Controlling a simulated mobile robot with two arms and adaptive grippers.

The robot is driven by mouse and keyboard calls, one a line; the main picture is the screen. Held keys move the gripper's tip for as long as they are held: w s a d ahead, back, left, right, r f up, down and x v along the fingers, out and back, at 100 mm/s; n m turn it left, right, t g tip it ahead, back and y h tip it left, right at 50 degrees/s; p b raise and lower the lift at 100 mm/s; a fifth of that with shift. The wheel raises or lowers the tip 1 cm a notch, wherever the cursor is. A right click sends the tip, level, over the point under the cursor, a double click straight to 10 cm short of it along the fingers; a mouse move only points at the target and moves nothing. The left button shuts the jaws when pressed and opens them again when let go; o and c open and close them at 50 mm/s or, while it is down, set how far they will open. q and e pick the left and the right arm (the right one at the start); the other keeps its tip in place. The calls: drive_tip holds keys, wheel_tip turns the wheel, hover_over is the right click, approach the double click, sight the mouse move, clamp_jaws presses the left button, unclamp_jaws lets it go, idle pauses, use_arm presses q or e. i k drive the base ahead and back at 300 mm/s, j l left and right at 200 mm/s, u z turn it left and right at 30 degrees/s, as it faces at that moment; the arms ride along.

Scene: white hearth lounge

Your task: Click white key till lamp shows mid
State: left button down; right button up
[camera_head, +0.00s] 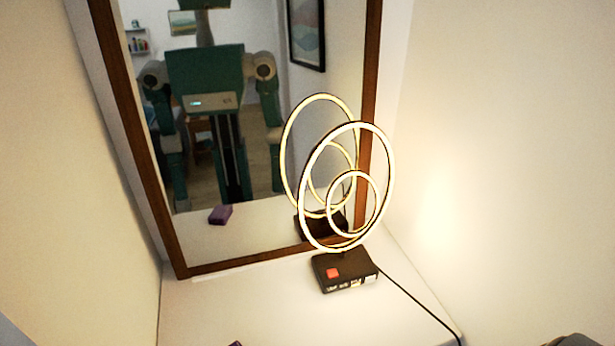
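A ring lamp (345,190) with two lit, glowing rings stands upright on a black base (330,263) on a white surface. Neither of my grippers can be made out. A dark rounded piece at the bottom right edge may be part of my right arm.
A wood-framed mirror (374,70) leans behind the lamp and reflects my body and a purple block. A bit of the purple block (236,344) shows at the bottom edge. A black cord (415,301) runs right from the base. The white surface (230,310) left of the lamp is clear.

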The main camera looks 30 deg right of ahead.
sight(371, 279)
drive_tip(key=z, duration=1.2)
